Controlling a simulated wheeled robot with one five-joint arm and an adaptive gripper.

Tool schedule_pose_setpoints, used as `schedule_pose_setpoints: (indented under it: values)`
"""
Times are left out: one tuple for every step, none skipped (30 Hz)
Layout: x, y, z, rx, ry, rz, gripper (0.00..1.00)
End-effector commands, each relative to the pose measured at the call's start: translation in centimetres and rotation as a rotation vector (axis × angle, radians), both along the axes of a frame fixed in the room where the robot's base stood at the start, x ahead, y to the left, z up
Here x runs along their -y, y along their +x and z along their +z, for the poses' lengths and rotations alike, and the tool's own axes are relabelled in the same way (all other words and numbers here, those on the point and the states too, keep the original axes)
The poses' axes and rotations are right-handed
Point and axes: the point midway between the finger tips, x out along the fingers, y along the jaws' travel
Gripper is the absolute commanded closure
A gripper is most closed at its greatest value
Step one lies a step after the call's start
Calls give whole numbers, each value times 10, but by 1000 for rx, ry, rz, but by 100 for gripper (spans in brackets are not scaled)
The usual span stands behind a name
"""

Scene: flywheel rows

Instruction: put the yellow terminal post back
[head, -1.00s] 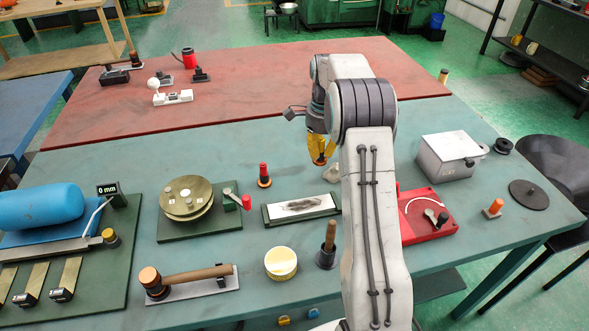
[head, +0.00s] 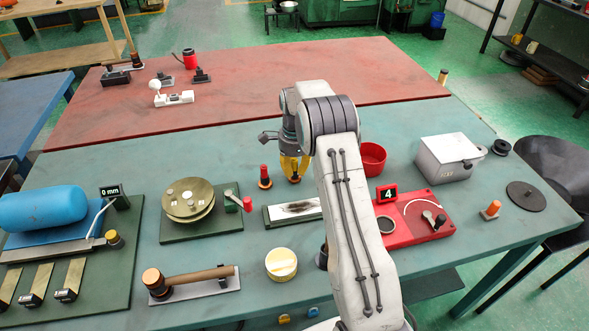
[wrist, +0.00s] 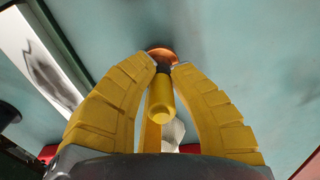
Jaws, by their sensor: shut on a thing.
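My gripper (head: 293,175) hangs low over the teal table, fingers pointing down, in the head view. In the wrist view its yellow fingers (wrist: 160,75) are shut around the yellow terminal post (wrist: 160,103). The post is a yellow cylinder with a dark neck and a copper-orange round base at the fingertips. I cannot tell whether the base touches the table. A red post (head: 264,172) with a similar orange base stands upright just left of my gripper in the head view.
The tray with a dark-streaked white sheet (head: 294,211) lies just in front of my gripper. A brass disc device (head: 187,193) is to the left. A red bowl (head: 373,155) and a red panel (head: 425,222) are to the right, partly behind my arm.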

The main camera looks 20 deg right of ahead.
Motion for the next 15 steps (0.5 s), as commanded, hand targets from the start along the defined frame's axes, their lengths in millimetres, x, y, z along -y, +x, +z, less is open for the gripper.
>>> schedule_pose_setpoints:
  values:
    - [0, 0, -3, -2, 0, 0, 100]
    - [0, 0, -4, -1, 0, 0, 100]
    - [0, 0, -4, 0, 0, 0, 100]
    - [0, 0, -5, 0, 0, 0, 100]
    - [0, 0, -5, 0, 0, 0, 100]
    - [0, 0, -5, 0, 0, 0, 100]
    - [0, 0, -5, 0, 0, 0, 100]
    - [0, 0, -5, 0, 0, 0, 100]
    - [0, 0, -5, 0, 0, 0, 100]
    - [0, 0, -5, 0, 0, 0, 100]
    - [0, 0, -5, 0, 0, 0, 100]
    - [0, 0, -6, 0, 0, 0, 100]
    - [0, 0, -6, 0, 0, 0, 100]
    - [0, 0, -7, 0, 0, 0, 100]
    - [0, 0, -9, 0, 0, 0, 100]
